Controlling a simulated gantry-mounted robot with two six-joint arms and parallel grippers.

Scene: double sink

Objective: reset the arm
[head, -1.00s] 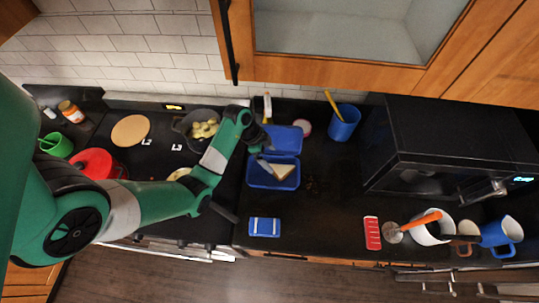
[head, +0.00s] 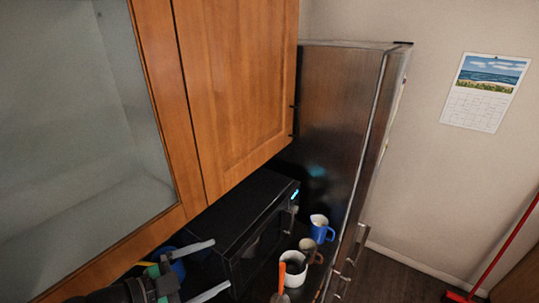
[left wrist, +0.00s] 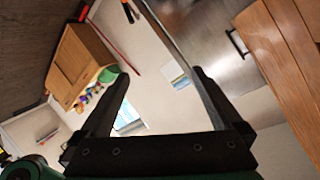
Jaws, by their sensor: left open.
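My left gripper (head: 212,268) shows at the bottom left of the head view, in front of the microwave and below the cabinets. Its two fingers are spread apart with nothing between them. In the left wrist view my left gripper (left wrist: 160,82) is also open and empty, with the wall and a picture far behind it. My right gripper is not in view.
A black microwave (head: 245,225) stands on the counter near my gripper, below the wooden cabinet (head: 235,90). A white pot (head: 293,268), a brown mug (head: 311,250) and a blue pitcher (head: 321,229) stand right of it. A tall fridge (head: 335,130) borders the counter.

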